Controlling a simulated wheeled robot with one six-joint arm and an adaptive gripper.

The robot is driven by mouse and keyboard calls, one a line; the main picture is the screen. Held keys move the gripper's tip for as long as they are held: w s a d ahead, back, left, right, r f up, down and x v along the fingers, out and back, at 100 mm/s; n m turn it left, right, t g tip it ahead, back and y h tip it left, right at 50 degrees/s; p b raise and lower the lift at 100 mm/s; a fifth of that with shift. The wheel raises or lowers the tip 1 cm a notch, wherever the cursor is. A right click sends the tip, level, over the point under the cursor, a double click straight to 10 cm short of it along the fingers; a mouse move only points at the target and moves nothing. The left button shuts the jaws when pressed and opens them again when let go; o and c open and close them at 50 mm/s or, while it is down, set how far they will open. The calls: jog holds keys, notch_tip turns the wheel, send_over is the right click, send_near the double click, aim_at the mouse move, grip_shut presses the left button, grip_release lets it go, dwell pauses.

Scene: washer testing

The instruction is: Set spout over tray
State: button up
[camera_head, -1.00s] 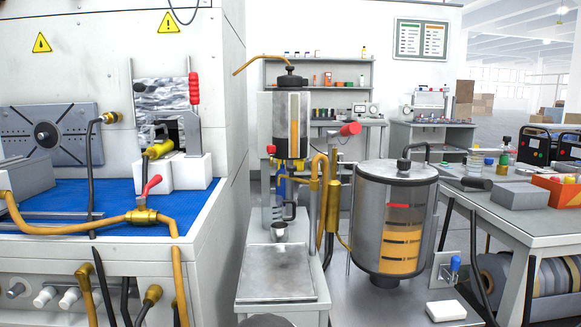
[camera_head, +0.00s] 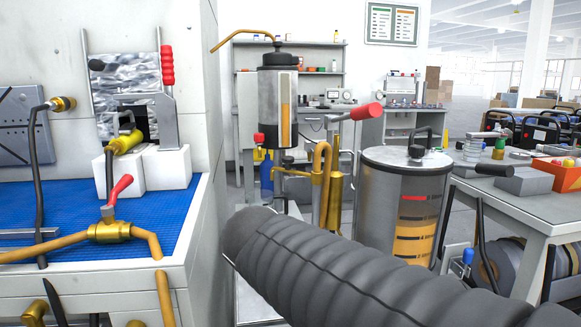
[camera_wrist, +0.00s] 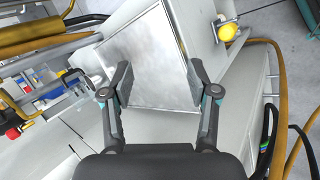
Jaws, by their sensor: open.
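The metal tray (camera_wrist: 150,60) lies flat on a light cabinet; in the head view my dark ribbed arm hides most of it. A thin curved orange tube (camera_head: 238,36) tops the glass-and-metal cylinder (camera_head: 277,105). A bent brass pipe (camera_head: 321,150) stands lower, beside a red-handled lever (camera_head: 366,111). I cannot tell which of these is the spout. My gripper (camera_wrist: 158,78) is open and empty, with its fingers seen over the tray in the wrist view; its height above it is unclear. The head view does not show my gripper.
A large metal tank (camera_head: 402,200) stands right of the brass pipe. At left is a blue-matted bench (camera_head: 110,215) with a brass valve (camera_head: 108,231). In the wrist view, a yellow knob (camera_wrist: 228,32) and an orange hose (camera_wrist: 280,90) are to the right of the tray.

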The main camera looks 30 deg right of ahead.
jog(key=w+d+r+n+t+h+b, duration=0.1)
jog(key=w+d+r+n+h, duration=0.1)
jog(key=w+r+n+h, duration=0.3)
jog(key=w+d+r+n+h+b, duration=0.1)
jog(key=w+r+n, duration=0.15)
jog(key=w, duration=0.45)
jog(key=n+t+h+b, duration=0.1)
jog(key=n+t+h, duration=0.25)
jog(key=n, duration=0.35)
send_near(284, 162)
jog(key=shift+g+h, duration=0.25)
jog(key=shift+h, duration=0.1)
jog(key=x, duration=1.1)
jog(key=shift+w+d+f, duration=0.2)
jog(key=shift+w+d, duration=0.05)
jog(key=shift+w, duration=0.1)
grip_shut()
